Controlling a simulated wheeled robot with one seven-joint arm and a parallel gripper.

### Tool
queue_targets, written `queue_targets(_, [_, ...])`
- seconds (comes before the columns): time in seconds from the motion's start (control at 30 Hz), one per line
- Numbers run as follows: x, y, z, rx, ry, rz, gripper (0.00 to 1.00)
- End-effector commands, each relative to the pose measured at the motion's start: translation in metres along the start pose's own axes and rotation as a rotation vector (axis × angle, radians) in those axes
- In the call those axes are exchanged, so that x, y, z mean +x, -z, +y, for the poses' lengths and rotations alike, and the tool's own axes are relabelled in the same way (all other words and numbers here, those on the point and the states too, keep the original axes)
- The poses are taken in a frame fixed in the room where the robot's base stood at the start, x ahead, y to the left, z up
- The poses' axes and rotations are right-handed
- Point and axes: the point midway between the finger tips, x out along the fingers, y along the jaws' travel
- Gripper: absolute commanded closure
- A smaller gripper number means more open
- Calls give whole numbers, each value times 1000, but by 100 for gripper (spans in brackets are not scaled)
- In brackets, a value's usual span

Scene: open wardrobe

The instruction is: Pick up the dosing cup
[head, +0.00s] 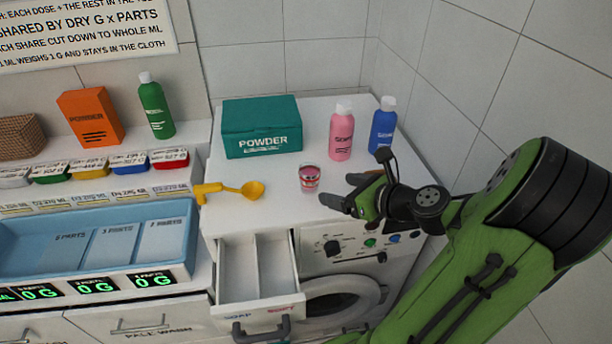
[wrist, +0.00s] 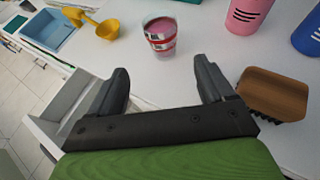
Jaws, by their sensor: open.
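The dosing cup (head: 309,178) is a small clear cup with red and white markings and pink contents. It stands upright on the white washing machine top, and it also shows in the wrist view (wrist: 160,38) beyond the fingertips. My gripper (head: 340,194) is just right of the cup in the head view, low over the machine top. In the wrist view my gripper (wrist: 162,78) is open, its two dark fingers apart with nothing between them. The cup lies ahead of the gap, apart from both fingers.
A yellow scoop (head: 250,190) lies left of the cup. A teal powder box (head: 262,128), a pink bottle (head: 341,135) and a blue bottle (head: 382,125) stand behind. A brown brush (wrist: 272,94) lies beside the right finger. An open drawer (head: 256,275) juts out in front.

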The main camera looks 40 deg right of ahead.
Motion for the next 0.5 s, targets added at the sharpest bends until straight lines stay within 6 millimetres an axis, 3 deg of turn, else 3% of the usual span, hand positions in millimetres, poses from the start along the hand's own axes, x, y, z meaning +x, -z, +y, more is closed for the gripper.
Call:
queue_targets(0.03, [16,3,1,-4,-7,-2,19])
queue_targets(0.2, [55,4,1,-4,-5,1,19])
queue_targets(0.37, [73,3,0,-5,-1,2,19])
queue_targets(0.5, [99,2,2,-4,-5,0,19])
